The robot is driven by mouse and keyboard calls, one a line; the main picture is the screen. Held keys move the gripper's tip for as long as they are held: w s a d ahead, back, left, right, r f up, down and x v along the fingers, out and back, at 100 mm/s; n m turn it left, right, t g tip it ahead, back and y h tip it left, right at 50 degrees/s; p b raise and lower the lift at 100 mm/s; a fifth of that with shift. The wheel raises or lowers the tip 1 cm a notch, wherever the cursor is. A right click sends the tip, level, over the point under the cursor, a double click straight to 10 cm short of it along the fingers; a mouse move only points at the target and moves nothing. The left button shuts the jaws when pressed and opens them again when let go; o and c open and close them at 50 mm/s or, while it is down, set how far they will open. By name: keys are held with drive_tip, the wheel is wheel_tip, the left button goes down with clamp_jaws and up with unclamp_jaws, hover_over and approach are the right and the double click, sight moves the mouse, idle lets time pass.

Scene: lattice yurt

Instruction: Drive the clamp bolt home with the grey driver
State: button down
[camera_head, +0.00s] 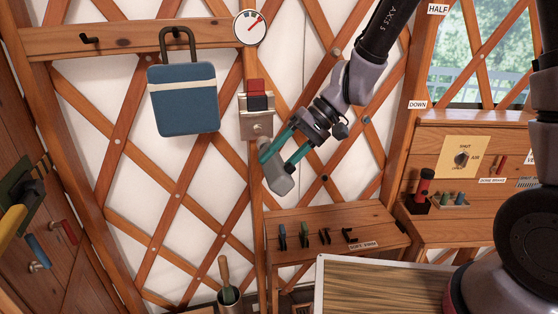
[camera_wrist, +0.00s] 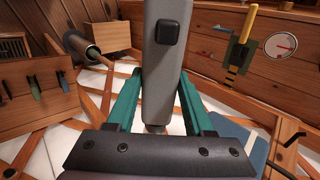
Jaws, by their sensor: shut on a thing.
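The grey driver (camera_head: 277,181) is in my gripper (camera_head: 277,163), held between its teal fingers in front of the lattice wall. In the wrist view the driver (camera_wrist: 163,60) is a long grey body with a black button, between the two fingers of my gripper (camera_wrist: 158,76). A metal clamp bracket (camera_head: 248,103) with a red and dark block is fixed to the upright post. A round bolt head (camera_head: 258,128) shows on its lower plate. The driver is below and right of the bolt, apart from it in the picture. I cannot tell the driver's working tip clearly.
A blue bag (camera_head: 186,100) hangs left of the clamp, with a dial gauge (camera_head: 251,27) above. A shelf (camera_head: 290,218) with small tools is below my gripper. A cup with a wooden-handled tool (camera_head: 228,295) stands lower left. A control panel (camera_head: 465,157) is at right.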

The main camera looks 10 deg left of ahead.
sight(268, 140)
drive_tip(key=shift+w+a, duration=0.5)
drive_tip(key=shift+w, duration=0.7)
drive_tip(key=shift+w+a, duration=0.5)
drive_tip(key=shift+w, duration=0.75)
drive_tip(key=shift+w+a, duration=0.5)
drive_tip(key=shift+w, duration=0.7)
drive_tip(key=shift+w+a, duration=0.25)
drive_tip(key=shift+w, duration=0.3)
drive_tip(key=shift+w+a, duration=0.2)
drive_tip(key=shift+w, duration=0.35)
idle(0.9)
drive_tip(key=shift+w+a+r, duration=0.15)
drive_tip(key=shift+w, duration=0.1)
idle(0.8)
drive_tip(key=shift+s, duration=0.1)
drive_tip(key=shift+s+d, duration=0.45)
drive_tip(key=shift+s, duration=0.65)
drive_tip(key=shift+s+d, duration=0.5)
drive_tip(key=shift+s, duration=0.55)
drive_tip(key=shift+s+d, duration=0.45)
drive_tip(key=shift+s, duration=0.65)
